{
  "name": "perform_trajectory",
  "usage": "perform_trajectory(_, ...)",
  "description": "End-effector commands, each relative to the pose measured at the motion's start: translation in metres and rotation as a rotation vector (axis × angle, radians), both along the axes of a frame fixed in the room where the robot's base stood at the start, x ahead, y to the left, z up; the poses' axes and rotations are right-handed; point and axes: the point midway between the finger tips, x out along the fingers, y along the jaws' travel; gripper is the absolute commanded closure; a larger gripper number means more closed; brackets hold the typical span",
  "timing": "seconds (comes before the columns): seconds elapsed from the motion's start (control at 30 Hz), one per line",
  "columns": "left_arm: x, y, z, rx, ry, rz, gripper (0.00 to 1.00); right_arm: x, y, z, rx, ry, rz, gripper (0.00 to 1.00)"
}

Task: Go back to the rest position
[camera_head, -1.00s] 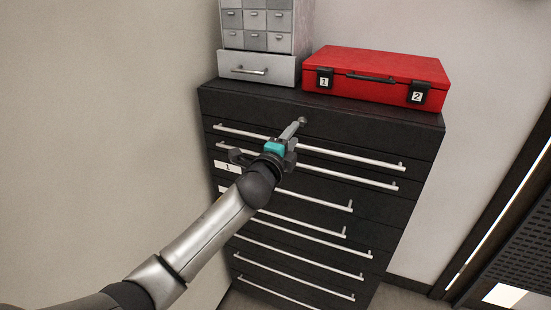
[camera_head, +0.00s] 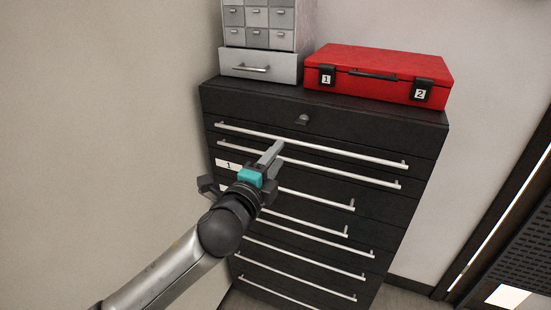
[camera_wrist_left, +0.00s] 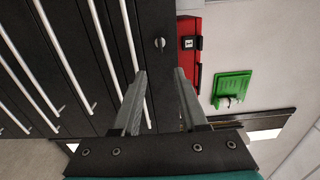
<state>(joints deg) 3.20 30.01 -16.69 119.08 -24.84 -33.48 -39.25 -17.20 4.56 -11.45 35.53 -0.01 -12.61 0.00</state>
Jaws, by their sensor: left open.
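My left gripper (camera_head: 272,154) is in front of the upper drawers of a black drawer cabinet (camera_head: 320,120) in the head view. In the left wrist view its two grey fingers (camera_wrist_left: 158,95) stand apart with nothing between them. The cabinet's round knob (camera_head: 302,119) on the top panel is clear of the fingers, and it also shows in the left wrist view (camera_wrist_left: 159,43). My right gripper is in neither view.
A red case (camera_head: 380,68) with latches labelled 1 and 2 and a grey small-drawer unit (camera_head: 260,65) stand on the cabinet. Long bar handles (camera_head: 350,158) stick out from the drawers. A wall is close on the left. A green object (camera_wrist_left: 232,88) is on the wall.

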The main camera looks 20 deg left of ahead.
Motion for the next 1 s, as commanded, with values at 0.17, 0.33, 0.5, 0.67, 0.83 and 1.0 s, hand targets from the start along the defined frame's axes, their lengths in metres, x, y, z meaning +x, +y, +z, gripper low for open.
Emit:
perform_trajectory(0.17, 0.0, 0.0, 0.0, 0.0, 0.0, 0.0, 0.57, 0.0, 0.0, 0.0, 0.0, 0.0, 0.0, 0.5)
perform_trajectory(0.33, 0.0, 0.0, 0.0, 0.0, 0.0, 0.0, 0.57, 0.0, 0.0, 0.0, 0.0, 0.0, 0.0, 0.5)
perform_trajectory(0.5, 0.002, 0.003, -0.023, -0.024, 0.036, 0.009, 0.57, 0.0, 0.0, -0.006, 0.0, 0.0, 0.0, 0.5)
perform_trajectory(0.67, 0.004, 0.016, -0.116, -0.129, 0.178, 0.05, 0.57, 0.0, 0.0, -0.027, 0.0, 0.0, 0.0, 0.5)
perform_trajectory(0.83, -0.014, 0.031, -0.247, -0.291, 0.378, 0.128, 0.57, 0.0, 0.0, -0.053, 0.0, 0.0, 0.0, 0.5)
perform_trajectory(1.0, -0.055, 0.039, -0.371, -0.455, 0.565, 0.228, 0.57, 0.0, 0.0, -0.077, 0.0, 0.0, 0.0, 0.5)
